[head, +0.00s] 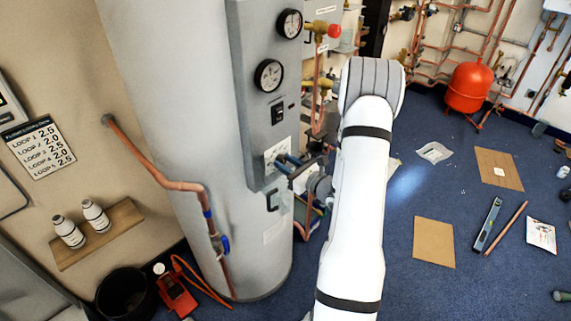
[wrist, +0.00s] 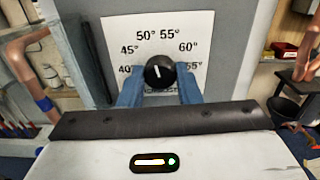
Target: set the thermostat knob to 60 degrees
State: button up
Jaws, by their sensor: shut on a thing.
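The thermostat knob (wrist: 160,72) is round and black, with a white pointer line, in the wrist view. It sits on a white dial plate (wrist: 202,25) printed from 40° at left to a partly covered mark ending in 5° at right. The pointer leans slightly left of straight up, nearest the 50° mark. My gripper (wrist: 160,88) has its blue fingers on the knob's left and right sides, shut on it. In the head view my gripper (head: 288,164) meets the plate (head: 271,156) on the tank's grey panel; the knob is hidden there.
Two round gauges (head: 289,24) (head: 269,76) and a dark switch (head: 278,113) are on the panel above the dial. A copper pipe (head: 160,180) runs along the tank's left. The blue floor at right holds cardboard sheets (head: 434,242) and loose tools.

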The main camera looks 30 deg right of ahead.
jog(key=m+p, duration=0.1)
jog(key=m, duration=0.5)
jog(key=shift+m, duration=0.4)
jog(key=m+p, duration=0.2)
jog(key=m, duration=0.4)
jog(key=shift+f+m, duration=0.1)
jog(key=shift+m, duration=0.2)
jog(key=o, duration=1)
jog(key=shift+c, duration=0.2)
jog(key=b+v, duration=0.2)
jog(key=v, duration=0.6)
